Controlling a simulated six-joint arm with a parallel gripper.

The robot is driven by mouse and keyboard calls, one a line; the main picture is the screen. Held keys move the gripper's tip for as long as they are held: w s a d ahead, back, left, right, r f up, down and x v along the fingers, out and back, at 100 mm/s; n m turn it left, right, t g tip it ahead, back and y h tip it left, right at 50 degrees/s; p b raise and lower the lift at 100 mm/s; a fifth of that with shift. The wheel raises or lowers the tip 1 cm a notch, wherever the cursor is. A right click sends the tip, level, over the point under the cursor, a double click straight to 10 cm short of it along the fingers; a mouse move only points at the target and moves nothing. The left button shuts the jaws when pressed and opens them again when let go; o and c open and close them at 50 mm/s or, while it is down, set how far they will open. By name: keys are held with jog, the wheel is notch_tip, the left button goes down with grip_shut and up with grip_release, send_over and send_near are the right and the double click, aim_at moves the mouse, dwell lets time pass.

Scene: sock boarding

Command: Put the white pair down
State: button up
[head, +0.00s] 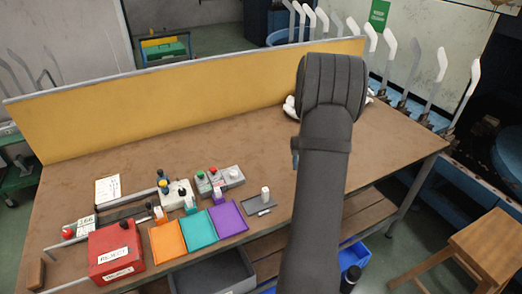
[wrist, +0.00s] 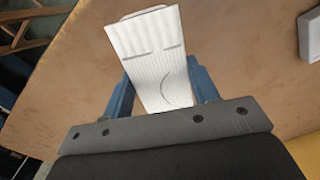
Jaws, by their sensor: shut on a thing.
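The white pair (wrist: 148,42) is a flat, ribbed white piece with two grey dashes and a thin curved line, seen in the wrist view. My gripper (wrist: 162,88) is shut on it, with a blue finger at each side. The pair sticks out beyond the fingers over the brown table (wrist: 60,85); its height above the top is hard to tell.
White items (head: 290,106) show partly behind my arm near the yellow back panel (head: 190,95). A red reject bin (head: 115,250) and orange (head: 168,241), teal (head: 201,231) and purple (head: 228,219) trays stand at the front left. A pale block (wrist: 311,35) is at the wrist view's right edge. The table's middle is clear.

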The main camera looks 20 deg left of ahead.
jog(key=w+a+r+n, duration=0.2)
jog(key=a+r+n, duration=0.25)
jog(key=a, duration=0.75)
send_over(246, 163)
jog(key=f, duration=0.6)
jog(key=shift+s+d+f, duration=0.15)
jog(key=shift+d+f, duration=0.2)
jog(key=shift+d, duration=0.05)
jog(key=shift+a+f, duration=0.3)
jog(key=shift+f, duration=1.85)
jog(key=shift+f, duration=0.1)
jog(key=shift+f, duration=0.1)
jog(key=o, duration=1)
